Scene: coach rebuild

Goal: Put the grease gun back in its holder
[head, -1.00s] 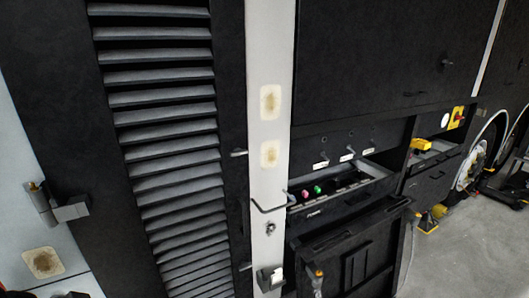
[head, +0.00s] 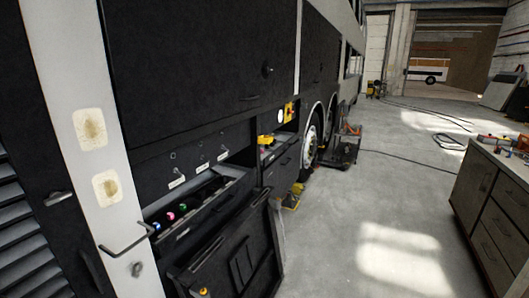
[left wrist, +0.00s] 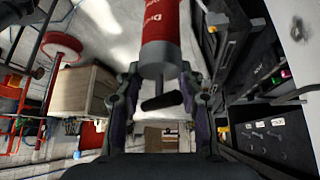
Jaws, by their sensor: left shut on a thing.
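The grease gun (left wrist: 160,38), a red cylinder with white lettering and a grey metal end, shows in the left wrist view. My left gripper (left wrist: 160,82) is shut on it, with a finger on either side of its grey end. A short dark rod sticks out at that end. Neither the gun nor a gripper shows in the head view. I cannot make out a holder for certain. A thin dark bracket (head: 126,240) juts from the white pillar (head: 85,90) in the head view. My right gripper is not in view.
An open drawer (head: 205,213) with small coloured items sticks out of the black coach side. Below it a dark flap (head: 235,250) hangs open. A workbench (head: 490,205) with tools stands at the right. The grey floor (head: 375,210) between is largely clear.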

